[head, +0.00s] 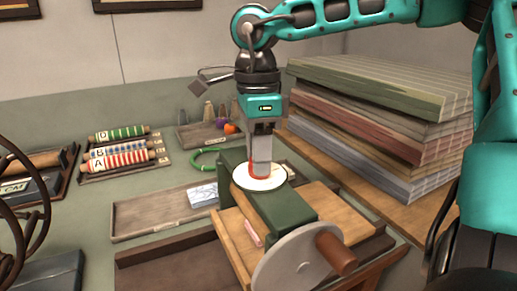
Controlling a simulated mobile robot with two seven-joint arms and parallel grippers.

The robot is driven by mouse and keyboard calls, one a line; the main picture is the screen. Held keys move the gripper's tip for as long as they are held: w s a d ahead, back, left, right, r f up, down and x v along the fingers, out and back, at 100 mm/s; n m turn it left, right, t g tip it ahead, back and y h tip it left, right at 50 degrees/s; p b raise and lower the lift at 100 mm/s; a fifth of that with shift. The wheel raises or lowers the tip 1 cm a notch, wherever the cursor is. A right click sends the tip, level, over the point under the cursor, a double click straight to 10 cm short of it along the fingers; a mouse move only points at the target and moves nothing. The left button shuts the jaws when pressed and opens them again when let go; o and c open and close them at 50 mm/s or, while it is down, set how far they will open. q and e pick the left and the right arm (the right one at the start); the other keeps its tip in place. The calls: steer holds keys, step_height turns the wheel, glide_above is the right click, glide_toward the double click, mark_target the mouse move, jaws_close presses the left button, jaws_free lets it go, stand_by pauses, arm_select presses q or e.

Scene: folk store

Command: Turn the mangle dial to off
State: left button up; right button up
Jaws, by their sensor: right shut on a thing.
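The mangle (279,223) stands on a wooden base at the centre front, with a dark green body and a grey crank wheel (299,262) with a brown handle. Its dial is a white disc (243,183) on top of the green body, with a red part (258,175) at its middle. My right gripper (260,168) points straight down over the disc and is shut on the dial's red part. The fingers hide most of that part, and I cannot read any dial markings. My left gripper is not in view.
Stacked folded cloths (385,120) stand close on the right. Several patterned rolls (122,157) lie on the left. A wooden tray (150,213) with a pale card, a green ring (205,160) and small coloured items surround the mangle. Dark curved metalwork (20,215) stands at the left edge.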

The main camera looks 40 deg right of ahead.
steer(key=n, duration=0.3)
arm_select(q)
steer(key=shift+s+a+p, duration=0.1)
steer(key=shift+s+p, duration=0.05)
steer(key=shift+p, duration=0.15)
arm_select(e)
steer(key=shift+n, duration=0.9)
steer(key=o, duration=1)
steer(key=shift+o, duration=0.2)
arm_select(q)
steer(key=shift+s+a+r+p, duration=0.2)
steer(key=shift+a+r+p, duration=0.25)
steer(key=shift+p, duration=0.65)
arm_select(e)
step_height(320, 180, up, 13)
steer(key=shift+w, duration=0.25)
